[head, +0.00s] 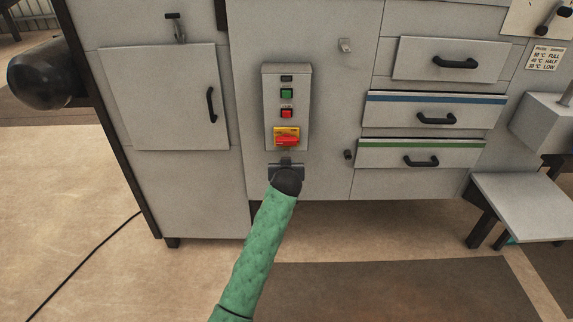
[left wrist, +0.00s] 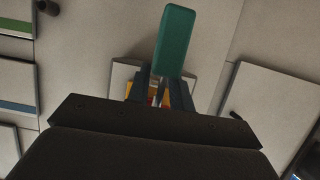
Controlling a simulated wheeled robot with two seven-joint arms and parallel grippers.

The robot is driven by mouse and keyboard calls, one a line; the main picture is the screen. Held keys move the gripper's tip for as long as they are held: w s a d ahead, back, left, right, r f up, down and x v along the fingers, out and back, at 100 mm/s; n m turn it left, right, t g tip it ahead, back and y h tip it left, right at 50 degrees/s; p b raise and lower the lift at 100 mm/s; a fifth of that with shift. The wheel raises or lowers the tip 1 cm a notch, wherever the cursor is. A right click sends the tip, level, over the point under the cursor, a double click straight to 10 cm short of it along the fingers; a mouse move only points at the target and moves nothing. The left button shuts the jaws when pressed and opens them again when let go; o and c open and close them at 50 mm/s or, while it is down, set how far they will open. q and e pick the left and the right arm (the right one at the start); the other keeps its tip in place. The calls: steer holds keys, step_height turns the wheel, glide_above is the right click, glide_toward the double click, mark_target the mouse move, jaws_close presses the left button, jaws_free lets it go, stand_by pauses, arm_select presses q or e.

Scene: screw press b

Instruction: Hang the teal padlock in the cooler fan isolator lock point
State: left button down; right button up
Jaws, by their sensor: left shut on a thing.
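My left gripper (head: 286,167) is in front of the panel, just below the cooler fan isolator (head: 287,138), which has a red handle on a yellow plate. In the left wrist view my left gripper (left wrist: 160,88) is shut on the teal padlock (left wrist: 175,40), whose teal body sticks out beyond the fingers. The isolator's yellow plate (left wrist: 132,90) shows partly behind the fingers there. The padlock is hidden by my wrist in the head view. I cannot tell whether its shackle touches the lock point. My right gripper is not in view.
The isolator sits on a grey control box (head: 287,100) with a green button (head: 287,93) and a red button (head: 287,113). A cabinet door (head: 160,100) is to the left, and drawers (head: 430,110) with black handles are to the right. A grey bench (head: 530,205) stands at the lower right.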

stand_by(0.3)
arm_select(q)
steer(key=shift+r, duration=0.1)
steer(key=shift+p, duration=0.4)
steer(key=shift+w, duration=0.25)
steer(key=shift+w, duration=1.1)
steer(key=shift+w, duration=0.15)
steer(key=shift+p, duration=0.4)
stand_by(0.8)
